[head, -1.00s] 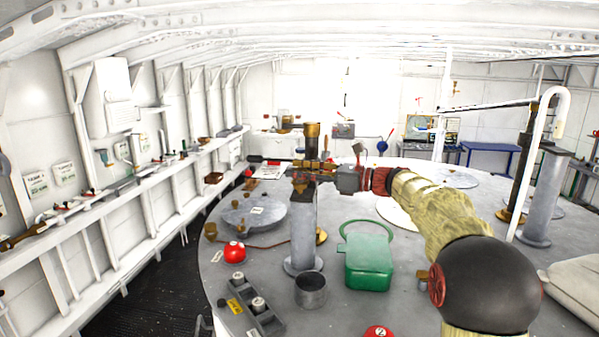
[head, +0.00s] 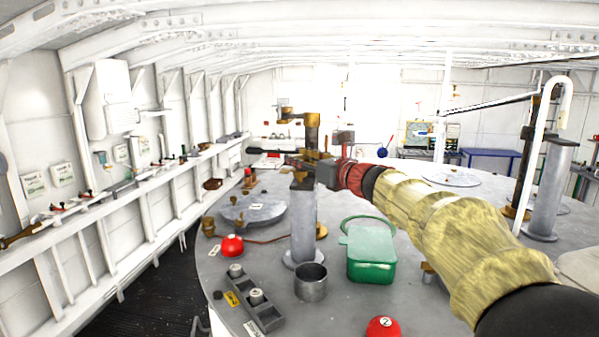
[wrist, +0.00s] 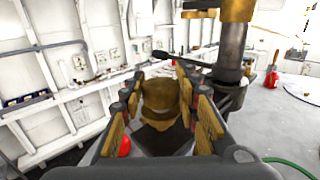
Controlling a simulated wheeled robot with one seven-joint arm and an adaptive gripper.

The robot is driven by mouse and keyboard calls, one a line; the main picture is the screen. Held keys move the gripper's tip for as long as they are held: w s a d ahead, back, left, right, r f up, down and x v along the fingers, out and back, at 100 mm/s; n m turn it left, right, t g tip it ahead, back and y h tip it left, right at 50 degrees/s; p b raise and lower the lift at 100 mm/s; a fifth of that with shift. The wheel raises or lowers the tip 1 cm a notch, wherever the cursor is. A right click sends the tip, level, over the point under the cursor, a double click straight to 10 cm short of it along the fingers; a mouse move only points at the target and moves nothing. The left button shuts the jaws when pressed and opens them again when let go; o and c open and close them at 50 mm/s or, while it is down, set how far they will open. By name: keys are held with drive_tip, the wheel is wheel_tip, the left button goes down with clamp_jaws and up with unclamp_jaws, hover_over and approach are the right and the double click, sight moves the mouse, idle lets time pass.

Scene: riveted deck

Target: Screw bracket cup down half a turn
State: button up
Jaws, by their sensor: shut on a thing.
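The bracket cup (wrist: 160,98) is a brass-coloured cup between the two fingers of my gripper (wrist: 162,80) in the wrist view. My gripper is shut on it, with a finger against each side. The fingers hide part of its sides, and its underside cannot be seen. In the head view my gripper (head: 305,160) is at the top of the grey column (head: 303,225), and the cup is hard to make out there. A brass post (head: 312,130) rises just behind my gripper; it also shows in the wrist view (wrist: 237,9), right of the cup.
A dark rod (wrist: 182,61) reaches left from the post, beyond the fingers. A wall shelf runs along the left.

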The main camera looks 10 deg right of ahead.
drive_tip(key=m+h+b, duration=0.1)
drive_tip(key=h, duration=0.1)
drive_tip(key=m+t+h+b, duration=0.1)
drive_tip(key=b, duration=0.1)
drive_tip(key=shift+a+f+m+h, duration=0.1)
drive_tip(key=shift+a+m+h, duration=0.05)
drive_tip(key=shift+m+h, duration=0.2)
drive_tip(key=shift+r+m+t+h+b, duration=0.15)
drive_tip(key=shift+m+h+b, duration=0.35)
drive_tip(key=shift+h, duration=0.25)
drive_tip(key=shift+r+m+t+h+b, duration=0.15)
drive_tip(key=shift+m+h+b, duration=0.2)
drive_tip(key=shift+h+b, duration=0.3)
drive_tip(key=shift+m+h+b, duration=0.9)
drive_tip(key=shift+h, duration=0.45)
